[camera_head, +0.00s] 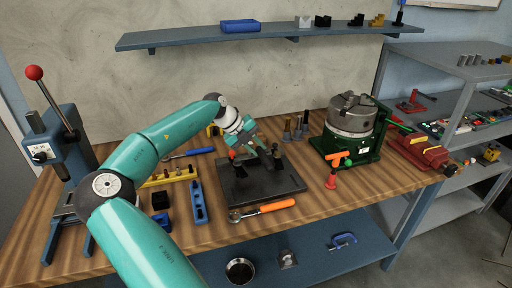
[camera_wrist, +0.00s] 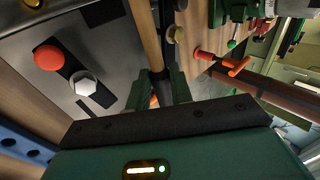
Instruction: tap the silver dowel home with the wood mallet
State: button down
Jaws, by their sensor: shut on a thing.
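My gripper (camera_head: 258,152) is low over the dark fixture plate (camera_head: 290,187) in the middle of the bench, tilted down to the right. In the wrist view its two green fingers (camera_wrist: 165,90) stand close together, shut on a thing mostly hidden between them. In the wrist view, a silver piece (camera_wrist: 83,83) sits on the grey surface beside a red knob (camera_wrist: 48,57). I cannot tell whether this is the silver dowel. The dowel is not clear in the head view.
An orange-handled tool (camera_head: 262,208) lies in front of the plate. A blue block (camera_head: 198,202) and a yellow rack (camera_head: 168,177) are left. A green-based chuck (camera_head: 350,125) stands right. Several small upright tools (camera_head: 298,128) stand behind. A press (camera_head: 62,155) fills the left end.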

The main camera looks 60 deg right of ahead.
dwell(0.3)
notch_tip(320, 180, down, 5)
jog(key=shift+r, duration=2.15)
notch_tip(320, 180, down, 5)
jog(key=shift+r, duration=2.1)
